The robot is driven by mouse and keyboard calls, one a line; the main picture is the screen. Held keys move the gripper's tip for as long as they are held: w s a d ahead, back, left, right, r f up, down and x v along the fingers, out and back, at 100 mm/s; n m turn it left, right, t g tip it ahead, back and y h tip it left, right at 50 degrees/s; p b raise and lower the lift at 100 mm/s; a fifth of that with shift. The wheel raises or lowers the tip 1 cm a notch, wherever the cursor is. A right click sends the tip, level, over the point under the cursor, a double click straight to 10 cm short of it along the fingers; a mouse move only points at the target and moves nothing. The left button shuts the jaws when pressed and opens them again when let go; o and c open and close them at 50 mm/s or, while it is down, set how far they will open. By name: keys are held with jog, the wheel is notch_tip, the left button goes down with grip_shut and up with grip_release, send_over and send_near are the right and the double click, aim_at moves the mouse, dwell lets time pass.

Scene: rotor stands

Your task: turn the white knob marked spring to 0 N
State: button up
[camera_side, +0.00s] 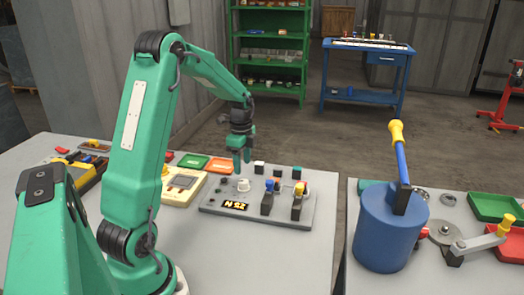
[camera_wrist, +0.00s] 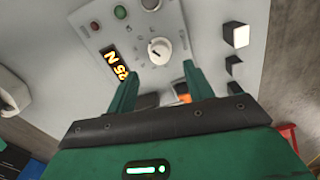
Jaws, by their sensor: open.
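The white knob (camera_side: 243,185) sits on the grey control panel (camera_side: 215,207), below my gripper (camera_side: 242,165). In the wrist view the knob (camera_wrist: 158,50) shows a dark pointer line on its face, just beyond and between my fingertips (camera_wrist: 160,68). My gripper is open and empty, its two green fingers apart and not visibly touching the knob. I cannot read a "spring" marking.
A blue cylinder with a yellow-tipped handle (camera_side: 385,230) stands on the right table.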

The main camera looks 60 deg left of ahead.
aim_at(243, 180)
jog(key=shift+f, duration=3.45)
jog(key=c, duration=1)
